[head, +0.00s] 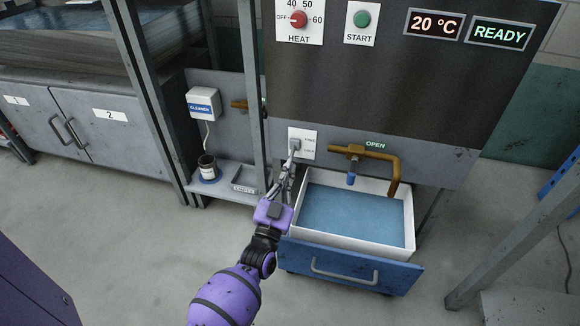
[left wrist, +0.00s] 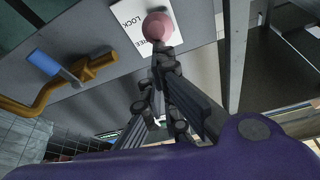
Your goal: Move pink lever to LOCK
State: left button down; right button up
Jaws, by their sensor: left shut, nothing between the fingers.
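The pink lever's round knob (left wrist: 157,27) shows in the left wrist view, in front of a white plate (left wrist: 126,20) marked LOCK and FREE. The knob stands beside the lettering; I cannot tell exactly which mark the lever points to. In the head view the plate (head: 309,143) is on the grey panel, with the lever (head: 294,146) at its left part. My left gripper (head: 290,168) is shut and empty, just below the lever. In the left wrist view its fingertips (left wrist: 163,62) are close to the knob; contact is unclear. My right gripper is not in view.
A grey post (head: 252,90) stands just left of the plate.

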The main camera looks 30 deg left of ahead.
pick_arm(q)
jog(key=shift+w+f, duration=0.1)
jog(key=shift+f, duration=0.75)
jog(key=shift+r, duration=0.15)
